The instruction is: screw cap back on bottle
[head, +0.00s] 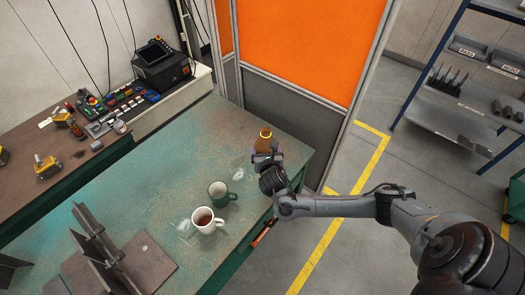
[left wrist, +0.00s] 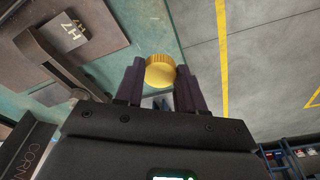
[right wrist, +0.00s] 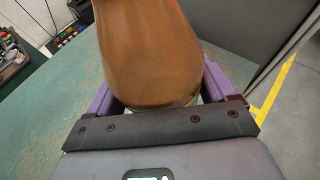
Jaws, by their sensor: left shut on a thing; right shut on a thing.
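The brown bottle (head: 265,141) stands near the far right corner of the green table. My right gripper (head: 268,160) is shut around it. In the right wrist view the amber bottle (right wrist: 150,50) fills the space between the purple fingers. In the left wrist view my left gripper (left wrist: 160,84) is shut on a round, ribbed golden cap (left wrist: 160,70), held between dark fingertips. The left gripper is not in the head view.
On the green table (head: 160,190), a green mug (head: 218,192) and a white mug (head: 205,221) with dark liquid stand near the right arm. Welded steel plates (head: 105,250) lie at the front left. An orange panel (head: 310,45) rises behind the table. The far middle is clear.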

